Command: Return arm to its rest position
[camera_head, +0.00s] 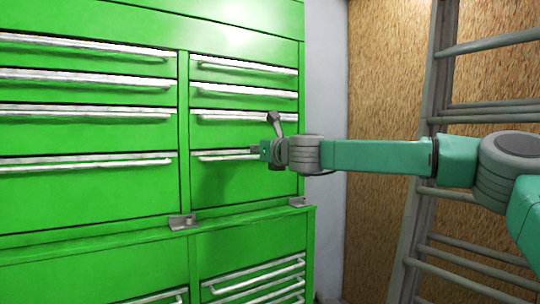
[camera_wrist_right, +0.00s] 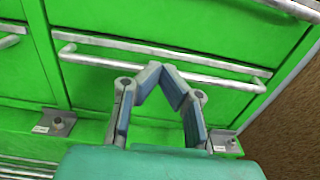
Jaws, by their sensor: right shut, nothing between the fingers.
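My right arm (camera_head: 375,156) reaches in from the right in the head view, stretched toward a green drawer cabinet (camera_head: 90,185). My right gripper (camera_head: 258,150) is in front of the cabinet's right column, close to the handle of the lowest upper drawer. In the wrist view the gripper (camera_wrist_right: 162,72) has its fingertips together and nothing between them. The tips overlap the silver drawer handle (camera_wrist_right: 225,79) in that view; I cannot tell whether they touch it. The drawers look closed. My left gripper is in neither view.
A grey metal ladder (camera_head: 425,210) stands at the right, behind my arm, against a wood-panel wall (camera_head: 385,70). The cabinet has a ledge with small metal brackets (camera_head: 182,222) below the upper drawers. More drawers (camera_head: 255,280) sit lower down.

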